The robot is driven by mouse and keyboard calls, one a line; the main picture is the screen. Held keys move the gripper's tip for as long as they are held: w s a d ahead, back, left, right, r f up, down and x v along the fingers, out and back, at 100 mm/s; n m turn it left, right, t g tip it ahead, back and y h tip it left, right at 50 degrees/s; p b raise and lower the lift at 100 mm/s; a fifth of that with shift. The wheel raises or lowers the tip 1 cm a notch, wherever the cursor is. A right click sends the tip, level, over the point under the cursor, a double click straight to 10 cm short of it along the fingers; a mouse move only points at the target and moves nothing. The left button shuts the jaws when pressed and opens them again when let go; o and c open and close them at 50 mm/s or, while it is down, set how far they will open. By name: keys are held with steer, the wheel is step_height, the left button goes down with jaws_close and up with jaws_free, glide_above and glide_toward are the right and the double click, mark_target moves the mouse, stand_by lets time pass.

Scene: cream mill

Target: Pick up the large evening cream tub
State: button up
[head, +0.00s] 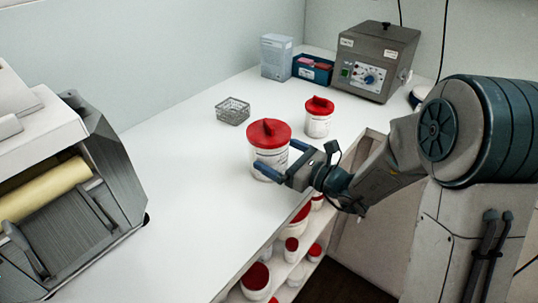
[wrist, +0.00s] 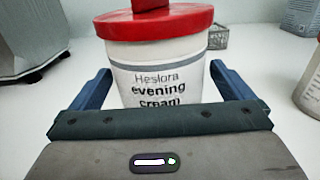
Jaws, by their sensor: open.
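A large white tub with a red lid (head: 269,140) stands upright on the white counter. In the wrist view its label (wrist: 157,88) reads "Heslora evening cream". My gripper (head: 277,160) is open, with its two blue fingers on either side of the tub's body, below the lid. In the wrist view the fingers (wrist: 160,88) show left and right of the tub, with a small gap visible on the left. Whether the right finger touches the tub I cannot tell. The tub's lower part is hidden behind my gripper.
A smaller red-lidded tub (head: 318,118) stands behind to the right. A wire basket (head: 233,111), a blue box (head: 312,69) and a grey machine (head: 377,60) are farther back. A roller mill (head: 60,180) stands at left. Shelves below the counter hold several red-lidded tubs (head: 255,277).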

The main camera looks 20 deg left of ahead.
steer(key=x, duration=0.3)
steer(key=shift+a, duration=0.15)
steer(key=c, duration=0.7)
steer(key=shift+r, duration=0.15)
